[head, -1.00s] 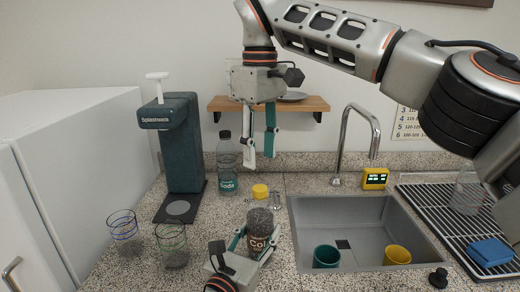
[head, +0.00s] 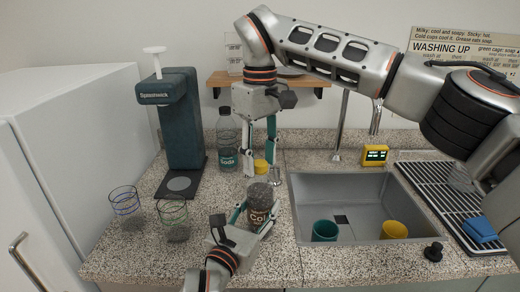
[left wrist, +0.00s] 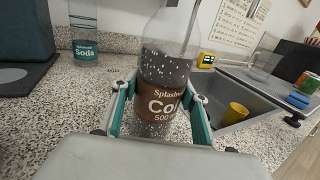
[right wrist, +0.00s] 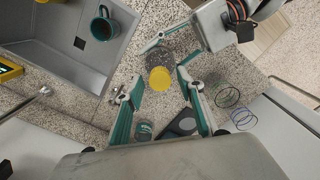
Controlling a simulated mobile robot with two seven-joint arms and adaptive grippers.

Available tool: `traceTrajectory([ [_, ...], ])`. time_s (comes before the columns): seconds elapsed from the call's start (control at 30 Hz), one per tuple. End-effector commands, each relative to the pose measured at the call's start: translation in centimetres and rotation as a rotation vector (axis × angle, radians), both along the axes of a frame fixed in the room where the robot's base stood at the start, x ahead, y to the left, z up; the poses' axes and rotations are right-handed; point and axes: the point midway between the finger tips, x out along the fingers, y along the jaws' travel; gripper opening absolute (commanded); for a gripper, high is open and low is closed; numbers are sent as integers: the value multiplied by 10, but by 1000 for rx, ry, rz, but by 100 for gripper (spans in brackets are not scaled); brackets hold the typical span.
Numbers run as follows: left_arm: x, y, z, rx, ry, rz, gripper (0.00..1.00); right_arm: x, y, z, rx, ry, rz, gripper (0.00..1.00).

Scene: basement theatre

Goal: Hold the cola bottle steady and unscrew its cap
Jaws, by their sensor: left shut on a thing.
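The cola bottle (head: 259,196) stands upright on the speckled counter, dark with a brown label and a yellow cap (head: 260,167). My left gripper (head: 250,219) is shut around its label; the left wrist view shows the bottle (left wrist: 160,102) between teal-edged fingers. My right gripper (head: 259,173) points down from above, its fingers spread either side of the cap. In the right wrist view the yellow cap (right wrist: 160,79) sits between the open fingertips with gaps on both sides. I cannot tell the exact height of the fingertips against the cap.
A soda bottle (head: 227,143) stands behind-left, beside a dark soda machine (head: 181,120). Two glasses (head: 125,205) (head: 173,221) stand left. The sink (head: 355,190) on the right holds a teal cup (head: 324,231) and a yellow cup (head: 394,230). A black stopper (head: 433,252) lies near the front edge.

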Motion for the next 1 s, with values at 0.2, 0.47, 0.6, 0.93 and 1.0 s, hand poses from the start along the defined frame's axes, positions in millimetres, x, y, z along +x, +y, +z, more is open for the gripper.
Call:
traceTrajectory([
  [0.2, 0, 0, -1, 1, 3, 0, 0, 0, 0, 0, 0, 0, 0, 35],
  [0.47, 0, 0, -1, 1, 3, 0, 0, 0, 0, 0, 0, 0, 0, 0],
  [0.6, 0, 0, -1, 1, 3, 0, 0, 0, 0, 0, 0, 0, 26, 0],
  [0.93, 0, 0, -1, 1, 3, 0, 0, 0, 0, 1, -2, -1, 563, 0],
  [1.0, 0, 0, -1, 1, 3, 0, 0, 0, 0, 1, -2, -1, 698, 0],
])
